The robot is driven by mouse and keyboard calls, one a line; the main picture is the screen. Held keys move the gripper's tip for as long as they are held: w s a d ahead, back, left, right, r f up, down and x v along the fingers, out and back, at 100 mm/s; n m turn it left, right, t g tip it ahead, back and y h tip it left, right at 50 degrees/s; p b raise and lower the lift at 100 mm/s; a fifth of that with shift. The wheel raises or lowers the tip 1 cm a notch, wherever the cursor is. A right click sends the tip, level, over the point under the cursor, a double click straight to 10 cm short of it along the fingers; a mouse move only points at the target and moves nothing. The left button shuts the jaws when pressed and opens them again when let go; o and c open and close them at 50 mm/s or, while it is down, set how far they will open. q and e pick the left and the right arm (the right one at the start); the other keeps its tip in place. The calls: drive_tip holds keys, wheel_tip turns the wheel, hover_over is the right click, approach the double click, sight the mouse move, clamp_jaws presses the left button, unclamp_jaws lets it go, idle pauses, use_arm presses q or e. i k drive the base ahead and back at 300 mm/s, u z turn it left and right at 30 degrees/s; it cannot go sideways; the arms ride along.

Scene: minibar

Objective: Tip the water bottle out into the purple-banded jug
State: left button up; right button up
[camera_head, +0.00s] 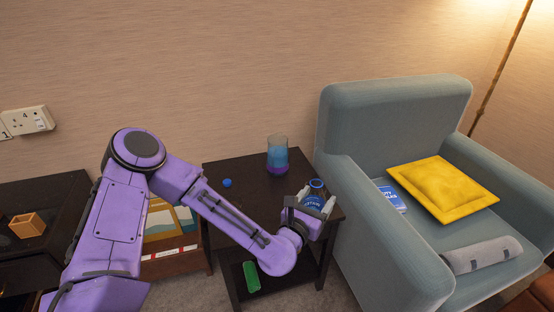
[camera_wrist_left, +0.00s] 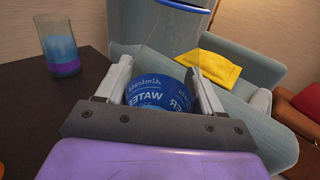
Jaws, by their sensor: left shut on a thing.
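The water bottle (camera_head: 316,187), clear with a blue label, is at the right front of the dark side table. My left gripper (camera_head: 316,204) is shut on it. In the left wrist view the bottle's label (camera_wrist_left: 160,96) shows between the fingers of my left gripper (camera_wrist_left: 158,76), with a blue ring around its neck. The bottle looks about upright; whether its base touches the table is hidden. The purple-banded jug (camera_head: 277,155), a clear glass with blue contents and a purple band low down, stands upright at the table's back. It also shows in the left wrist view (camera_wrist_left: 61,50), apart from the bottle. My right gripper is out of view.
A small blue round thing (camera_head: 227,183) lies on the side table (camera_head: 238,170). A grey-blue armchair (camera_head: 390,110) with a yellow cushion (camera_head: 442,188) stands close at the table's right. A green object (camera_head: 251,277) is on the lower shelf. The tabletop's back left is mostly clear.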

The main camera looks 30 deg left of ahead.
sight(277, 157)
drive_tip(key=z, duration=0.05)
drive_tip(key=k, duration=0.4)
drive_tip(key=u, duration=0.9)
drive_tip(key=i, duration=1.35)
drive_tip(key=u, duration=0.05)
